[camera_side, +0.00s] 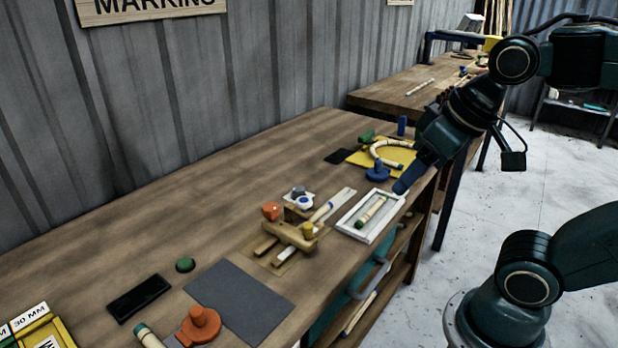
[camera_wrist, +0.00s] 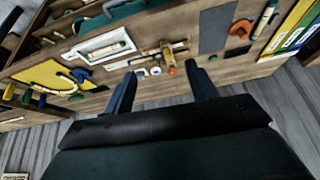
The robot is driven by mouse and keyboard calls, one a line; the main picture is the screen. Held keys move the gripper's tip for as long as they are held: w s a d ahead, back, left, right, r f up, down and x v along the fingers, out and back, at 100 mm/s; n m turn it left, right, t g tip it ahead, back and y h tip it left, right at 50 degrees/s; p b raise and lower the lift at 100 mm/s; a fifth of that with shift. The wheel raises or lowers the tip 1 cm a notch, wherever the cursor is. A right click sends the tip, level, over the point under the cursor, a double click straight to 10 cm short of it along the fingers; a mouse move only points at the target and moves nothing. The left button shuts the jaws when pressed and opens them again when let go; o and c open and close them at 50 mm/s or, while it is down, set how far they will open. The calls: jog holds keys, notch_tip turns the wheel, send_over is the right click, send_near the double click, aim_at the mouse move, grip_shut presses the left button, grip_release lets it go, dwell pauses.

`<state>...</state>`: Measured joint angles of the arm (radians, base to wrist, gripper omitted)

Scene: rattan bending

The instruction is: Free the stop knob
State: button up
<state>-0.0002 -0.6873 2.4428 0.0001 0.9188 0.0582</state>
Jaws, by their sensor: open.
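A wooden fixture (camera_side: 285,232) on the bench carries an orange-red knob (camera_side: 271,211), a yellow knob (camera_side: 307,230) and a white-and-blue round part (camera_side: 304,202). No label shows which one is the stop knob. In the wrist view, the orange knob (camera_wrist: 171,70) lies beyond and between my fingers. A pale strip (camera_side: 335,205) runs beside the fixture, with a pale rod at its end. My gripper (camera_side: 408,180) is open, above the bench's right edge near the white tray. In the wrist view, my gripper (camera_wrist: 161,88) shows two parted fingers with nothing held between them.
A white tray (camera_side: 351,231) holds a short rod. A yellow board (camera_side: 366,161) holds a curved pale piece and a blue knob (camera_side: 377,172). A grey mat (camera_side: 238,300), an orange clamp (camera_side: 199,325) and a black pad (camera_side: 139,298) lie nearer. The back-left bench top is clear.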

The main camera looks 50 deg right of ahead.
jog(key=w+r+m+g, duration=0.1)
jog(key=w+r+m, duration=0.2)
jog(key=w, duration=0.5)
jog(key=m+g, duration=0.4)
jog(key=m, duration=0.6)
send_over(270, 206)
notch_tip(270, 206, down, 8)
jog(key=f, duration=0.1)
jog(key=shift+r, duration=0.25)
jog(key=shift+f, duration=0.15)
notch_tip(270, 206, down, 14)
jog(key=shift+r, duration=0.25)
jog(key=c, duration=1)
